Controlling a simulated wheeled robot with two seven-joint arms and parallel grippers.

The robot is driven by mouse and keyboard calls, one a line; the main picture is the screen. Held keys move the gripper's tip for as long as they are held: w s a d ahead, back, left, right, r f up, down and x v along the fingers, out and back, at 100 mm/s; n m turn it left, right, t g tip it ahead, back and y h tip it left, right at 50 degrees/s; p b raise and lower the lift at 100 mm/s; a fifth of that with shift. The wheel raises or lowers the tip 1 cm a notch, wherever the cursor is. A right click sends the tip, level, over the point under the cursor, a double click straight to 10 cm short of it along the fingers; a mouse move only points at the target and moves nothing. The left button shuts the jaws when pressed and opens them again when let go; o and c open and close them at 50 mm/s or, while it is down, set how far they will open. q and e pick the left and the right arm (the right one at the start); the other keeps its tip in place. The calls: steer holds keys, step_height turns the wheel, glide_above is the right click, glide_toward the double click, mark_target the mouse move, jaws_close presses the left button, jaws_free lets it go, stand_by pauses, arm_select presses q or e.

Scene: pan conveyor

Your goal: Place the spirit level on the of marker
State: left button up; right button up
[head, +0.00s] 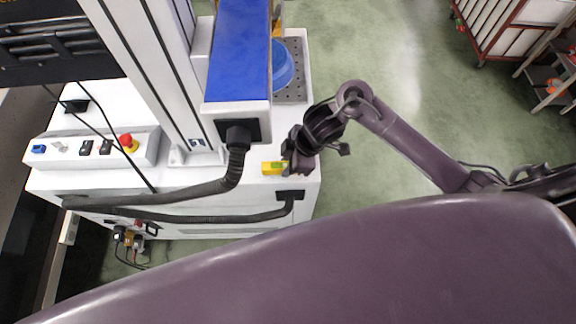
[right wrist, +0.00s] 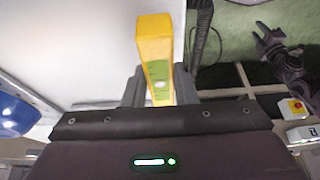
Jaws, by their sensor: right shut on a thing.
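The yellow spirit level (head: 272,168) has a green vial section and is held over the white machine top by my right gripper (head: 288,162). In the right wrist view the spirit level (right wrist: 154,40) sticks out lengthwise from between the two dark fingers of my right gripper (right wrist: 157,88), which are shut on it. I cannot tell whether its far end touches the surface. I cannot make out a marker in either view. What looks like my left gripper (right wrist: 274,45) shows small at the right of the right wrist view; its opening is unclear.
A blue-topped conveyor arm (head: 238,55) and a black corrugated hose (head: 236,165) stand close left of my right gripper. A control box (head: 95,148) with a red button sits farther left. A blue round thing (head: 282,65) lies behind.

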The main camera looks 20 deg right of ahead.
steer(key=shift+f, duration=0.85)
steer(key=shift+f, duration=0.15)
steer(key=o, duration=1)
steer(key=p+v, duration=0.1)
steer(key=v, duration=1)
steer(key=shift+r+p, duration=0.35)
steer(key=shift+s+d+r, duration=0.1)
steer(key=shift+d+r, duration=0.1)
steer(key=shift+r, duration=0.15)
